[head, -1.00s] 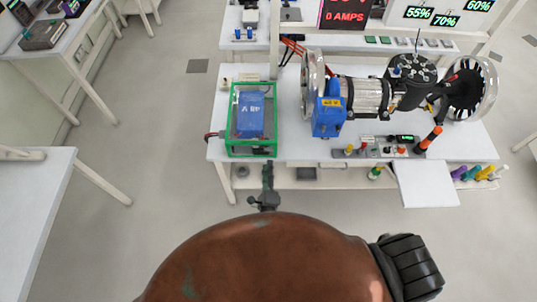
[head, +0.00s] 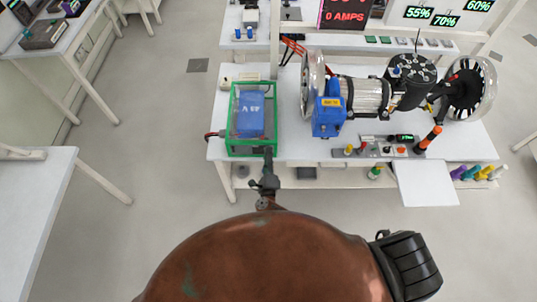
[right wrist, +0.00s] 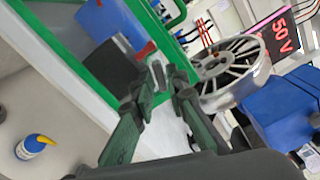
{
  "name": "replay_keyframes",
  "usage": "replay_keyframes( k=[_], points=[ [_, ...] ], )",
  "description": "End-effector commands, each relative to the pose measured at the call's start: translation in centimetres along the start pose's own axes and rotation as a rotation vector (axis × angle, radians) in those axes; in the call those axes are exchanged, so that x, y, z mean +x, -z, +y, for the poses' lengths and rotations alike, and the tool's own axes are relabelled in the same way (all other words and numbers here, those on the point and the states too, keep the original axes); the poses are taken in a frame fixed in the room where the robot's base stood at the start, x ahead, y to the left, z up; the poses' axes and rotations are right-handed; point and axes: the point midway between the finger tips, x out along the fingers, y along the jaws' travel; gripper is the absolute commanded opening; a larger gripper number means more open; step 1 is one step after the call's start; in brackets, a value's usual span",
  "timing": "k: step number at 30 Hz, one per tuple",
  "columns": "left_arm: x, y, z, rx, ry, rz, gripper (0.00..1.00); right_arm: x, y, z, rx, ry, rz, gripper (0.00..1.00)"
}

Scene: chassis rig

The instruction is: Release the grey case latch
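The case (head: 233,130) is a clear box with a green frame, holding a blue battery block (head: 250,115), on the table's left part. My right gripper (head: 268,155) is at the case's front edge, right of its middle. In the right wrist view, its two fingers (right wrist: 162,82) stand apart, pointing at the green frame (right wrist: 60,45). A small grey piece, apparently the latch (right wrist: 158,76), shows between the fingertips, below a red bit. I cannot tell whether the fingers touch it. The left gripper is not in view.
A blue-housed motor rig (head: 330,115) with wheels stands right of the case. A control strip (head: 385,150) with knobs lies along the table's front. A lower shelf (head: 320,178) is under the table. A yellow-tipped bottle (right wrist: 33,146) shows in the right wrist view.

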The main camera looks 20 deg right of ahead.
Motion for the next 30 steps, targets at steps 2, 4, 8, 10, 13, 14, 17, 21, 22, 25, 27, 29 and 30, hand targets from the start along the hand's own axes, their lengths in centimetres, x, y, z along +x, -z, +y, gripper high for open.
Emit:
replay_keyframes(
  k=[2,4,8,10,13,14,17,21,22,25,27,29,30],
  points=[
    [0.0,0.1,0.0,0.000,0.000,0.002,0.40,0.0,0.0,0.0,0.000,0.000,0.000,0.07],
    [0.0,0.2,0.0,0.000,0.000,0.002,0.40,0.0,0.0,0.0,0.000,0.000,0.000,0.02],
    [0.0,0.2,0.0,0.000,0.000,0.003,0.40,0.0,0.0,0.0,0.000,0.000,0.000,0.00],
    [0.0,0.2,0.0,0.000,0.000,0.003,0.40,0.0,0.0,0.0,0.000,0.000,0.000,0.00],
    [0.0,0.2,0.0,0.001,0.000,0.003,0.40,0.0,0.0,0.0,-0.001,0.000,0.000,0.00],
    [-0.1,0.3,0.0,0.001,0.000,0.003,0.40,0.0,0.0,0.0,-0.004,-0.001,0.000,0.00],
    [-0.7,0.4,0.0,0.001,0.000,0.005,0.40,-0.1,-0.1,-0.1,-0.062,-0.002,0.002,0.00],
    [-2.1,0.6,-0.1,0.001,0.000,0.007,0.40,-0.1,-0.2,-0.1,-0.233,-0.004,0.004,0.00],
    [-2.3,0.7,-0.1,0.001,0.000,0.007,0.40,-0.1,-0.1,-0.1,-0.267,-0.004,0.003,0.00],
    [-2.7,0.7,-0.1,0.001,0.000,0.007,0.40,-0.1,0.0,0.1,-0.352,-0.003,0.002,0.00],
    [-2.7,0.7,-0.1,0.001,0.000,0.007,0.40,-0.1,0.0,0.2,-0.380,-0.002,0.001,0.00],
    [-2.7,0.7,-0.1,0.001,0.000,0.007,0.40,-0.1,0.0,0.2,-0.389,-0.001,0.000,0.00],
    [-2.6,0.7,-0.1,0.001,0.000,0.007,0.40,-0.1,0.0,0.2,-0.390,-0.001,0.000,0.00]
  ],
)
